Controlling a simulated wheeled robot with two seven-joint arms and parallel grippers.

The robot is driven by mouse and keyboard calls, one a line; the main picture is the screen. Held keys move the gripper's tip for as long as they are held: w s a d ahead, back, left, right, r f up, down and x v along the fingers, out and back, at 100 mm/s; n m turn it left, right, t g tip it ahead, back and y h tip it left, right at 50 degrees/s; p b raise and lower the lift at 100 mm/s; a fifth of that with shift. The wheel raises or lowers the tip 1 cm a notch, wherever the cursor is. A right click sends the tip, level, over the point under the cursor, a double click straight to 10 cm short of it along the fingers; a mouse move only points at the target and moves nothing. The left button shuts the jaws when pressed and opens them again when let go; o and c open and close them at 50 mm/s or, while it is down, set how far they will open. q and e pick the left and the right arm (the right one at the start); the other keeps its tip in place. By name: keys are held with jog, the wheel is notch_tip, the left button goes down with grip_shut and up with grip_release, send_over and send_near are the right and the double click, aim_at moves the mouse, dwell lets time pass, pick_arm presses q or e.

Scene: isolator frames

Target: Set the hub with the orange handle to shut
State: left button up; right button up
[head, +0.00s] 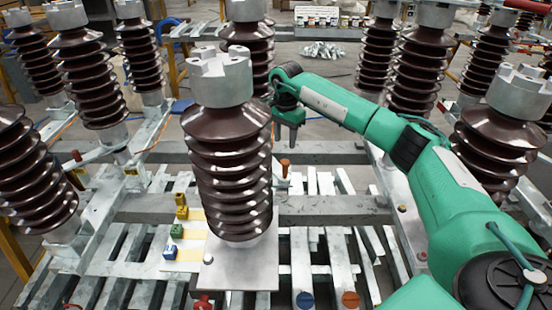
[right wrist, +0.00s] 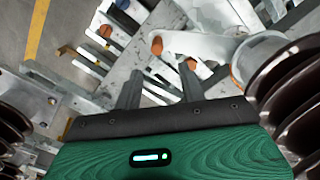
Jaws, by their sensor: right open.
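An orange-brown handle (head: 284,167) stands upright just right of the big central insulator in the head view. In the right wrist view an orange knob (right wrist: 157,45) shows beside a pale grey hub (right wrist: 205,46); I cannot tell for certain which position the hub is in. My right gripper (head: 292,138) points down beyond and above the handle, apart from it, partly behind the central insulator. In the right wrist view its two fingers (right wrist: 160,88) are spread with nothing between them, and the knob lies beyond their tips. My left gripper is not in view.
The ribbed brown central insulator (head: 228,160) stands close left of my right gripper. More insulators stand on both sides. Yellow, green and blue blocks (head: 177,232) sit at the lower left. Blue (head: 305,299) and orange (head: 350,299) discs are on the front edge. Grey slats have gaps between.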

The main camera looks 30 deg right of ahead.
aim_at(285, 163)
jog(key=shift+s+f+p, duration=0.3)
jog(key=shift+s+p, duration=0.05)
jog(key=shift+s, duration=0.2)
notch_tip(285, 163, down, 3)
jog(key=shift+w+f+p, duration=0.1)
jog(key=shift+f+p, duration=0.1)
jog(key=shift+p, duration=0.25)
notch_tip(285, 163, down, 2)
jog(key=shift+w+f, duration=0.1)
jog(key=shift+w, duration=0.05)
notch_tip(285, 163, down, 5)
jog(key=shift+f+p, duration=0.2)
jog(key=shift+p, duration=0.65)
jog(key=shift+f, duration=0.55)
grip_shut()
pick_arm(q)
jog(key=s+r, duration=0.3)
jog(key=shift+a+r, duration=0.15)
